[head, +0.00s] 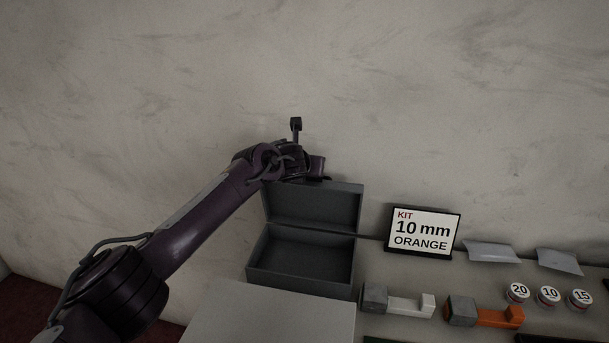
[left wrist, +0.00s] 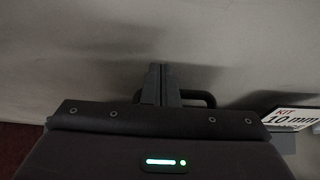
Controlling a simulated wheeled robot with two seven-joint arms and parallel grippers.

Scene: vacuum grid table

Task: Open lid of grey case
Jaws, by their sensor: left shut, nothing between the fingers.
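The grey case (head: 300,282) stands against the wall side of the table with its lid (head: 315,208) raised about upright, so its inside shows and looks empty. My left gripper (head: 316,177) is at the top edge of the raised lid. Its fingers (left wrist: 160,82) show shut and empty in the left wrist view. I cannot tell whether they touch the lid. A dark loop (left wrist: 207,97) shows beside the fingers; I cannot tell what it belongs to. My right gripper is not in view.
A sign (head: 422,232) reading "KIT 10 mm ORANGE" stands right of the case. A white-handled block (head: 408,306), an orange-handled block (head: 490,315), numbered round caps (head: 549,295) and grey packets (head: 492,252) lie further right. The wall (head: 450,90) is close behind.

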